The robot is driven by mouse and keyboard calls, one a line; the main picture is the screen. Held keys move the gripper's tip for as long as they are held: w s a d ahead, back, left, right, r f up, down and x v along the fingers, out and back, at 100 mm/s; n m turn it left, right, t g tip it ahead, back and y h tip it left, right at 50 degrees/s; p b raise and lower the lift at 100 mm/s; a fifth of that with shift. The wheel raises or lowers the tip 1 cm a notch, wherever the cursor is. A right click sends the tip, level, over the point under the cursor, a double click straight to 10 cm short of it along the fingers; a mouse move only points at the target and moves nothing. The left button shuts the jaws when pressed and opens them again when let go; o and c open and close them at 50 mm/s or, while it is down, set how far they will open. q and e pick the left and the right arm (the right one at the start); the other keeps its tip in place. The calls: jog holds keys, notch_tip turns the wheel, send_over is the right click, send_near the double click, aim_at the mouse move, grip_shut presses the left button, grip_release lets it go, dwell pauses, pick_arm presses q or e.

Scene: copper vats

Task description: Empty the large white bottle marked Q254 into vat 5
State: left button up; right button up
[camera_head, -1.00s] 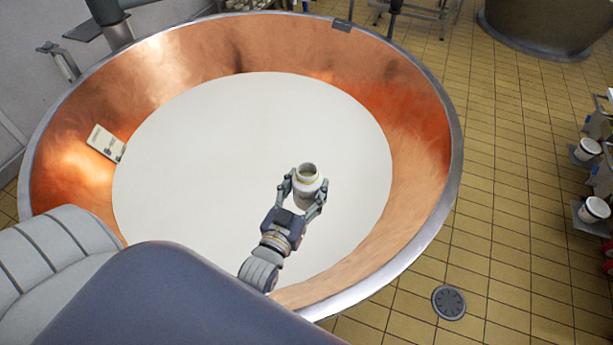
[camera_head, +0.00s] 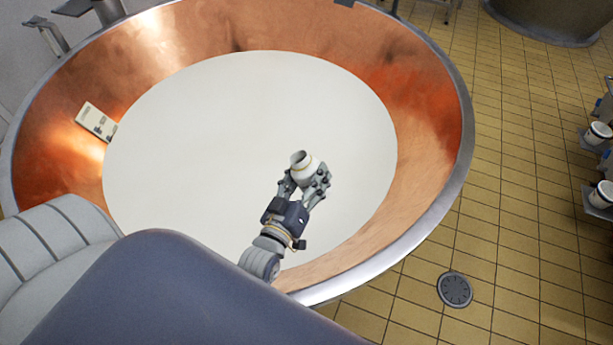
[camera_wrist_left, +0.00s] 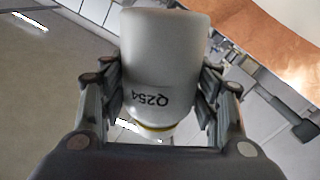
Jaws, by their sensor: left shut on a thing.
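A white bottle (camera_head: 304,168) with an open mouth is held over the copper vat (camera_head: 420,110). It is tilted, its mouth towards the upper left in the head view. My left gripper (camera_head: 306,180) is shut on it. In the left wrist view the bottle (camera_wrist_left: 165,60) carries the mark Q254 and sits between the fingers (camera_wrist_left: 160,105). White liquid (camera_head: 220,140) fills the bottom of the vat below. I cannot see a stream leaving the mouth. No number for the vat can be read. My right gripper is not in view.
A pale label plate (camera_head: 96,122) is on the vat's inner left wall. The vat's metal rim (camera_head: 465,110) surrounds the gripper. White tubs (camera_head: 599,133) stand at the right edge. Tiled floor with a drain (camera_head: 455,290) is free on the right.

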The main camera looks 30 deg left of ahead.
aim_at(310, 166)
pick_arm(q)
jog(key=n+b, duration=0.1)
jog(key=d+f+n+b, duration=0.1)
jog(key=n, duration=0.1)
jog(key=shift+d+n, duration=0.1)
jog(key=shift+n, duration=0.2)
jog(key=n, duration=0.1)
jog(key=r+n+b, duration=0.1)
jog(key=n, duration=0.2)
jog(key=shift+d+r+b, duration=0.15)
jog(key=shift+r+b, duration=0.1)
jog(key=shift+b, duration=0.1)
jog(key=r+n+p, duration=0.1)
jog(key=n+p, duration=0.1)
jog(key=r+n+p, duration=0.2)
jog(key=shift+a+r+p, duration=0.2)
jog(key=shift+r+p, duration=0.1)
jog(key=shift+a+r+n+p, duration=0.25)
jog(key=shift+r+n+p, duration=0.4)
jog(key=shift+n, duration=0.25)
jog(key=shift+a+r+n+p, duration=0.3)
jog(key=shift+r+n+p, duration=0.25)
jog(key=shift+n, duration=0.55)
